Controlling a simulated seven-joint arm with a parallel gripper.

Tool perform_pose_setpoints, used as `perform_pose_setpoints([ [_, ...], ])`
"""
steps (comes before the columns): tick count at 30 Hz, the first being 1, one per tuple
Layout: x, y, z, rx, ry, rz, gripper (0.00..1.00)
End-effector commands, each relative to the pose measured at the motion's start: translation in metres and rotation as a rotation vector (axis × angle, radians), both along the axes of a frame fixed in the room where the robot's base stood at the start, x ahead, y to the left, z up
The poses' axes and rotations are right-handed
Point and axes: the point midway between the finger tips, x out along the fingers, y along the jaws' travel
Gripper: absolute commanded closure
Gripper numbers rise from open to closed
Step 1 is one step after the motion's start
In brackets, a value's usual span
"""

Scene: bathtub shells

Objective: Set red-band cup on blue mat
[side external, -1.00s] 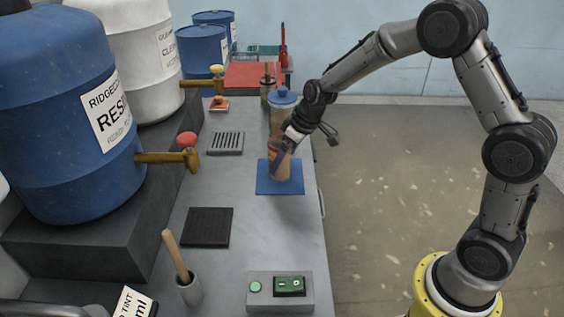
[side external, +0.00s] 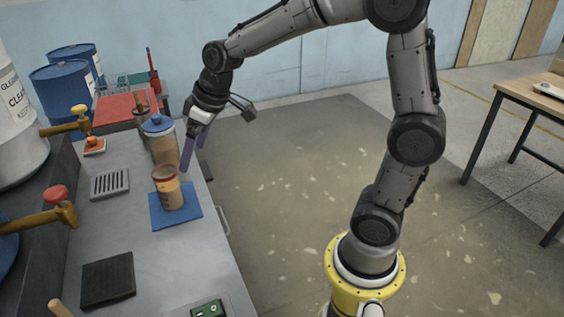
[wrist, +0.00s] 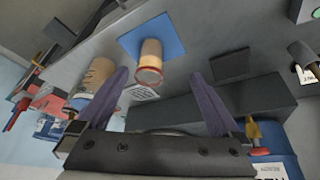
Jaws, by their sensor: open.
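The red-band cup (side external: 167,188), tan with a red rim band, stands upright on the blue mat (side external: 191,214) on the grey bench. In the wrist view the cup (wrist: 150,65) also shows with the blue mat (wrist: 170,35) under it. My gripper (side external: 187,155), with purple fingers, is open and empty. It is above and to the right of the cup, apart from it. In the wrist view the two fingers (wrist: 160,85) are spread wide with nothing held between them.
A tan blue-lidded container (side external: 161,143) stands just behind the cup, close to my fingers. A slotted grate (side external: 110,184), a black pad (side external: 108,278) and brass taps (side external: 40,217) are to the left. A red tray (side external: 127,107) is at the back. The floor right of the bench is clear.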

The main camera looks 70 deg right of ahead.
Motion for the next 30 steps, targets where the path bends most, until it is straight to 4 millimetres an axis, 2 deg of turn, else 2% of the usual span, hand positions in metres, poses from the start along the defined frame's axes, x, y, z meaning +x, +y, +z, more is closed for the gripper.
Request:
perform_pose_setpoints([
  [1,-0.026,0.004,0.016,-0.001,-0.017,-0.013,0.00],
  [3,-0.063,0.008,0.030,0.001,-0.027,-0.040,0.00],
  [6,-0.115,0.011,0.041,0.002,-0.044,-0.080,0.00],
  [9,-0.162,0.012,0.041,0.004,-0.059,-0.120,0.00],
  [12,-0.196,0.011,0.036,0.005,-0.069,-0.154,0.00],
  [15,-0.218,0.010,0.030,0.008,-0.078,-0.180,0.00],
  [18,-0.228,0.009,0.026,0.008,-0.082,-0.192,0.00],
  [30,-0.230,0.009,0.025,0.008,-0.080,-0.195,0.00],
])
